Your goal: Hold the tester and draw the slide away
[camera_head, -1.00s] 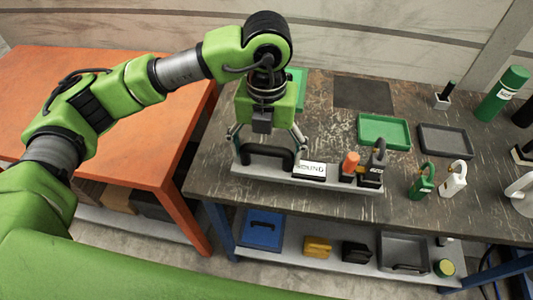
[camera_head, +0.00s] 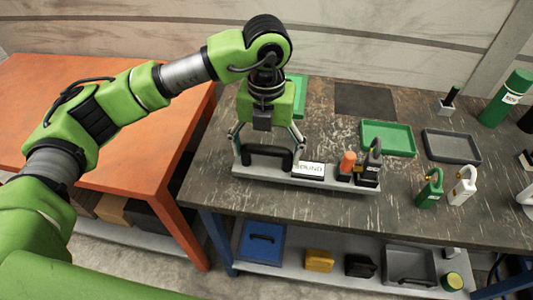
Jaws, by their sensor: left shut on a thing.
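The tester is a long light-grey base (camera_head: 240,172) with a black arched handle (camera_head: 267,151) at its left end. A white labelled block (camera_head: 309,172), an orange knob (camera_head: 347,161) and a dark block with a grey hooked top (camera_head: 370,166) stand along it. I cannot tell which part is the slide. My left gripper (camera_head: 267,143) points down over the left end, its fingers either side of the handle, and is shut on the handle. I cannot tell whether the base touches the table. My right gripper is not in view.
The worn dark table (camera_head: 230,205) has a green tray (camera_head: 388,138), a grey tray (camera_head: 451,146), and green (camera_head: 429,192) and white (camera_head: 463,190) padlocks right of the tester. An orange table (camera_head: 100,140) stands left. Bins sit on the lower shelf (camera_head: 290,255).

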